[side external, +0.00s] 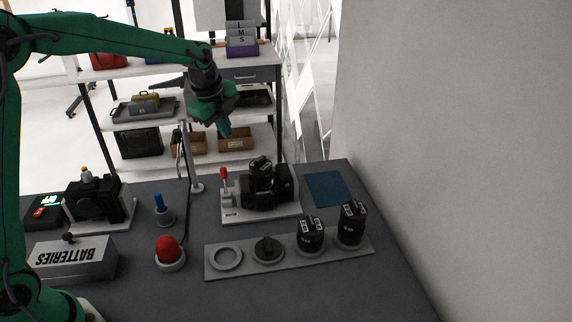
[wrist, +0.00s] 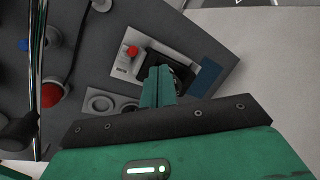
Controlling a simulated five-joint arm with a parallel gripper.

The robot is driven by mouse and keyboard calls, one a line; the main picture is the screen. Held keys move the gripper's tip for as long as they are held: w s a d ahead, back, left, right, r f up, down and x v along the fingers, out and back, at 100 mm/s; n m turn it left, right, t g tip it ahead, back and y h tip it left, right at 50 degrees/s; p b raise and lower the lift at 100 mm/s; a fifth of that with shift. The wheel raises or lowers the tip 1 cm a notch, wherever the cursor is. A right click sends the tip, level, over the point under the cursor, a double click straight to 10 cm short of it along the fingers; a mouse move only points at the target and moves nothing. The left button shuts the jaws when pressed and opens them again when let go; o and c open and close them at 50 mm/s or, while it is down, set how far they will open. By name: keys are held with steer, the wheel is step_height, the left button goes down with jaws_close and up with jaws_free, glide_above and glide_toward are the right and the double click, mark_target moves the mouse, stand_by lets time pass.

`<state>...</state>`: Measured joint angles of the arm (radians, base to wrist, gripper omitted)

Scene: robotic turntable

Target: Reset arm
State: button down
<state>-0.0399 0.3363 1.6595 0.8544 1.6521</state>
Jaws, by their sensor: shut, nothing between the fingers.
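My green arm reaches in from the left in the side view. My gripper (side external: 225,130) hangs in the air above the back of the table, pointing down, shut and empty. In the wrist view my gripper (wrist: 160,75) shows its green fingers together. Below it, a black camera (side external: 264,186) stands on a white base with a red-topped lever (side external: 223,174). The fingers are apart from the camera.
A grey strip (side external: 290,262) holds an empty ring, a black cap and two black lenses. A blue mat (side external: 327,188), a red dome button (side external: 168,250), a blue-topped knob (side external: 160,208) and a batteries box (side external: 72,258) are on the table. A wall (side external: 460,150) stands right.

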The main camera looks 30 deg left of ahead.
steer(key=shift+a+r, duration=0.15)
steer(key=shift+r, duration=0.05)
stand_by(0.3)
steer(key=s+d+r+n+t, duration=0.1)
steer(key=s+r+n, duration=0.3)
steer(key=s, duration=0.3)
steer(key=s+d+r+n, duration=0.1)
steer(key=s+r+n, duration=0.2)
steer(key=s+n, duration=0.3)
steer(key=s+f+n+t, duration=0.1)
steer(key=s+n, duration=0.7)
steer(key=s, duration=0.8)
steer(key=shift+s+d+f, duration=0.2)
steer(key=shift+s+f, duration=0.05)
steer(key=shift+f, duration=0.25)
